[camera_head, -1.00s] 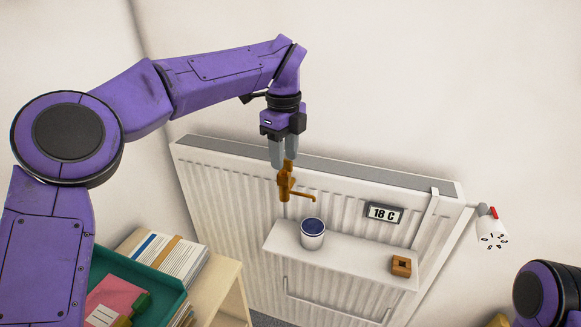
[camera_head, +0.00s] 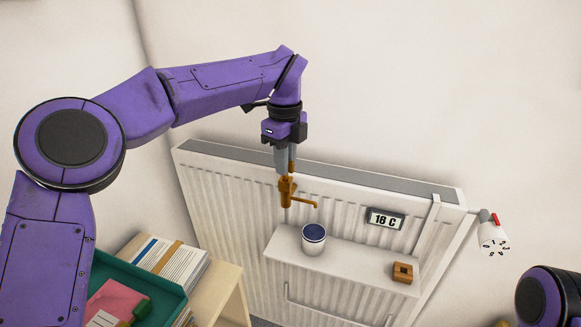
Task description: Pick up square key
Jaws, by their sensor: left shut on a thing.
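The square key (camera_head: 287,191) is a brass-coloured piece with a thin arm sticking out to the right. It hangs upright below my left gripper (camera_head: 285,166), whose grey fingers are shut on its top. The key is in the air in front of the radiator, above and left of the white shelf, touching nothing else that I can see. My right gripper is out of view; only a dark and purple part of my right arm shows at the lower right.
The radiator's white shelf (camera_head: 345,265) bears a white pot with a dark blue top (camera_head: 314,238) and a brown block with a square hole (camera_head: 403,272). An "18 C" display (camera_head: 385,218) and a white valve (camera_head: 491,236) are right. A teal tray (camera_head: 160,285) stands lower left.

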